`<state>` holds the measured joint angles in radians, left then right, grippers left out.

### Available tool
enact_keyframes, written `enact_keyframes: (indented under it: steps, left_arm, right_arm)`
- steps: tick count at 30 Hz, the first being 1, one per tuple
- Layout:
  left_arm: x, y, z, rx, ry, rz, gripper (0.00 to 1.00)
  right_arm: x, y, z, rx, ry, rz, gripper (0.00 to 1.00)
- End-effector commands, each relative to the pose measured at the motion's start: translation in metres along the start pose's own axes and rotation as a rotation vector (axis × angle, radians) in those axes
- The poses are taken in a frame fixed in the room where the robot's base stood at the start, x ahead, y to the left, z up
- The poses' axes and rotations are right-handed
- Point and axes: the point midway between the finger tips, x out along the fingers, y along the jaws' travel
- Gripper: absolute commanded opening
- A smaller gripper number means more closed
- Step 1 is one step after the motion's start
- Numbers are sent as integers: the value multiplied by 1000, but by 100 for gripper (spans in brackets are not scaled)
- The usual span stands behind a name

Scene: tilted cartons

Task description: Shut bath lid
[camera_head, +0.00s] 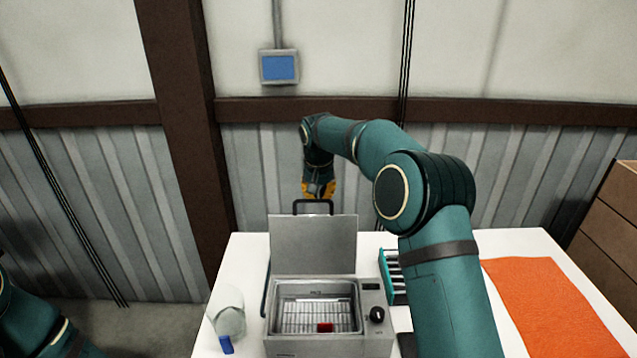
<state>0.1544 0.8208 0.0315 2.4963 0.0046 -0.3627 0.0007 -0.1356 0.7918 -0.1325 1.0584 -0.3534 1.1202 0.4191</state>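The grey metal bath (285,342) stands on the white table. Its lid (313,245) stands raised, near upright, at the back edge, with a dark handle (313,202) on its top edge. Inside the open bath are a wire rack (305,315) and a small red object (325,327). My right gripper (318,196), with yellow fingers, points down right at the handle, level with the lid's top. I cannot tell whether it touches the handle or how far its fingers are apart. Part of my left arm shows at the lower left; its gripper is out of view.
A clear container with a blue part (227,345) stands left of the bath. A teal rack (393,277) stands to its right, partly hidden by my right arm. An orange cloth (545,305) lies at the right. The wall is close behind the table.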

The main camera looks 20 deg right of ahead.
Motion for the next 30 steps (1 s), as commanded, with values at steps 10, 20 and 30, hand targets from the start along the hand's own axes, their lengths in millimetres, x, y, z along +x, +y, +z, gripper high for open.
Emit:
enact_keyframes:
  steps: [10, 20, 30]
  left_arm:
    - [1, 0, 0, 0, 0, 0, 40]
    - [1, 0, 0, 0, 0, 0, 40]
    - [12, -4, 1, 0, 0, -2, 40]
  right_arm:
    - [-20, 0, 22, -2, 4, -2, 0]
    - [-21, 0, 23, -1, 3, -2, 0]
    - [-22, 0, 19, 0, 43, -1, 0]
